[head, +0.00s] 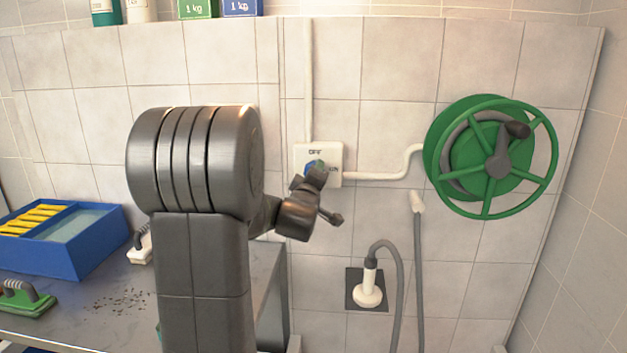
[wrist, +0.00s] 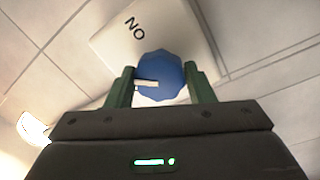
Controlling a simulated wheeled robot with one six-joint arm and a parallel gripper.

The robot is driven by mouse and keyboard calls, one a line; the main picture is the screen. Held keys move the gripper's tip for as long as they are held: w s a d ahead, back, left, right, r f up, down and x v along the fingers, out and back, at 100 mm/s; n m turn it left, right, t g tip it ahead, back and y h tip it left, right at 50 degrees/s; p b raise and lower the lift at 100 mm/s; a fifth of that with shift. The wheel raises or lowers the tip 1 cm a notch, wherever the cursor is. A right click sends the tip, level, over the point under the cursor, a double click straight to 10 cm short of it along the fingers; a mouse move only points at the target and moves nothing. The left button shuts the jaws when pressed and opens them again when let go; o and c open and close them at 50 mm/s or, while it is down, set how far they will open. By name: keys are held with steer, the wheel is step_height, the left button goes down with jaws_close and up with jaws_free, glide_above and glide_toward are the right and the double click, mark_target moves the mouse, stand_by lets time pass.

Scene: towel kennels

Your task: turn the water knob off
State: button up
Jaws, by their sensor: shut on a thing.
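The water knob is a blue faceted knob (wrist: 163,72) with a white pointer mark, on a white wall plate (head: 331,151). The plate reads "OFF" at its top and "ON" at its right in the head view. In the wrist view the plate (wrist: 190,25) shows "ON" upside down above left of the knob, and the pointer mark points left. My gripper (wrist: 160,85) has its two green fingers on both sides of the knob, shut on it. In the head view my gripper (head: 315,170) covers most of the knob (head: 309,168). "OFF" is out of the wrist view.
A green hose reel (head: 463,165) is on the wall to the right, joined to the plate by a white pipe (head: 385,175). A grey hose (head: 419,270) hangs below. A blue tray (head: 90,245) and green brush (head: 25,299) are on the bench at left.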

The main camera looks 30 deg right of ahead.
steer(key=shift+n+t+y+b, duration=0.45)
steer(key=shift+n+b, duration=1)
steer(key=shift+n, duration=2.55)
steer(key=o, duration=1)
steer(key=shift+r, duration=0.1)
steer(key=shift+s, duration=0.15)
steer(key=b+v, duration=0.2)
steer(key=v, duration=1.1)
steer(key=shift+s+a, duration=0.2)
steer(key=shift+s, duration=0.05)
